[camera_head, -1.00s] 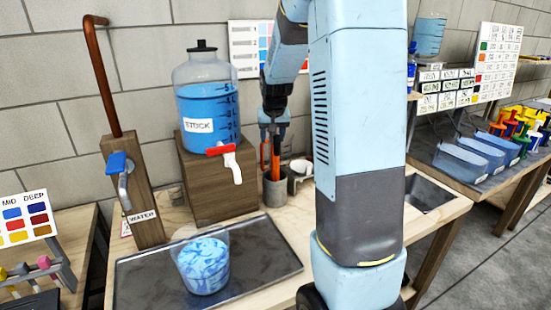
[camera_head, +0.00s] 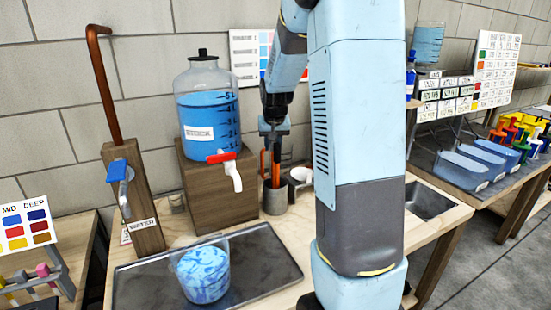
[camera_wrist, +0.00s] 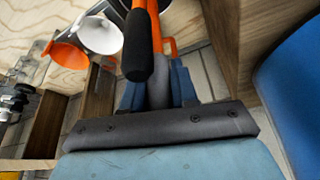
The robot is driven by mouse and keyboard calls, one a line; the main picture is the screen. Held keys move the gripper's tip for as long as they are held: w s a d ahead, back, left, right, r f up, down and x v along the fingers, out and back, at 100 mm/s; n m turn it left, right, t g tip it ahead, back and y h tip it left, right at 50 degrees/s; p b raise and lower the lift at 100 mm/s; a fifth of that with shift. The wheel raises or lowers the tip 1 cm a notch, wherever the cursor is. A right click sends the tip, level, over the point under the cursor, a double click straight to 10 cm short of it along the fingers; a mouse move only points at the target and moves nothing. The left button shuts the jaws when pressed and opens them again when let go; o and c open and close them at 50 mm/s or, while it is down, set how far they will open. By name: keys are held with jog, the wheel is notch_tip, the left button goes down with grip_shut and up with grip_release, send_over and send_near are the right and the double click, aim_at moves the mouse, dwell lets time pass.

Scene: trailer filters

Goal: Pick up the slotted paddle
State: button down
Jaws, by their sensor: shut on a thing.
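My gripper (camera_head: 273,145) is above a grey holder cup (camera_head: 275,199) on the counter, pointing down. Orange-shafted tools (camera_head: 265,164) stand in that cup. In the wrist view my blue fingers (camera_wrist: 157,96) are shut on a grey handle (camera_wrist: 159,86), which joins an orange part. A second tool with a black grip (camera_wrist: 138,52) and orange shaft lies close in front of the fingers. The slots and lower ends of the tools are hidden in the cup, so I cannot tell by sight which one is the slotted paddle.
A wooden block (camera_head: 221,200) bearing the stock tank (camera_head: 210,108) stands close left of the cup. A white bowl (camera_head: 301,176) is close right. A tub of blue liquid (camera_head: 203,274) sits on the dark tray (camera_head: 268,262) in front. A sink (camera_head: 428,201) lies right.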

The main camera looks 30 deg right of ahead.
jog(key=shift+r, duration=0.1)
notch_tip(320, 180, up, 28)
dwell(0.4)
dwell(1.0)
